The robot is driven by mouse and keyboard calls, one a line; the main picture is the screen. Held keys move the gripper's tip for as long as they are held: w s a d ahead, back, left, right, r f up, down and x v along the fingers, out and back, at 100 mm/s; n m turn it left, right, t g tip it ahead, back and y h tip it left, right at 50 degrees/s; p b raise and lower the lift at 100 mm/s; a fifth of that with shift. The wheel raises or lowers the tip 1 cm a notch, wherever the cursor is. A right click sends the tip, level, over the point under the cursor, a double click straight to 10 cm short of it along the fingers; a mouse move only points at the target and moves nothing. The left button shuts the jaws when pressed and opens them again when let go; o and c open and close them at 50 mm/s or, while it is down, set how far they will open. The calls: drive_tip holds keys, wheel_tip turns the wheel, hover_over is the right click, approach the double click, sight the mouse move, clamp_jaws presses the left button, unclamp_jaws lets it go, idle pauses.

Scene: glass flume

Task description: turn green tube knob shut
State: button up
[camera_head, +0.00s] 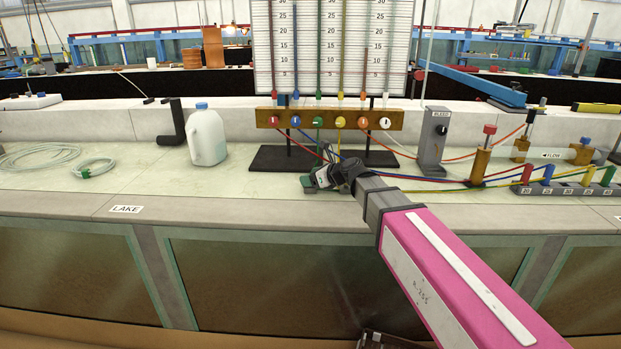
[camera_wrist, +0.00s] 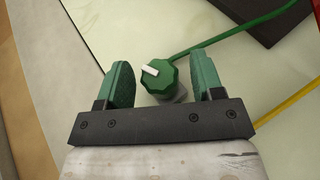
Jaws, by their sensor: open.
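The green tube knob (camera_wrist: 160,78) shows in the wrist view as a scalloped green cap with a white pointer bar tilted toward the upper left. It sits on a small grey body, with a green tube (camera_wrist: 225,37) running off to the upper right. My gripper (camera_wrist: 160,66) is open, with one green-padded finger on each side of the knob.
A wooden manifold (camera_head: 330,118) with several coloured knobs stands behind my gripper, on dark stands. A white jug (camera_head: 207,137) stands to the left. A grey box (camera_head: 433,140) with a black knob stands to the right. Coloured tubes cross the bench right of my gripper.

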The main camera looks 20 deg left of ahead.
drive_tip(key=shift+a, duration=0.2)
drive_tip(key=c, duration=0.9)
drive_tip(key=shift+w+n+g, duration=0.1)
drive_tip(key=shift+n+g, duration=0.3)
drive_tip(key=shift+g, duration=0.1)
drive_tip(key=shift+n+g, duration=0.3)
drive_tip(key=shift+g, duration=0.1)
drive_tip(key=o, duration=0.9)
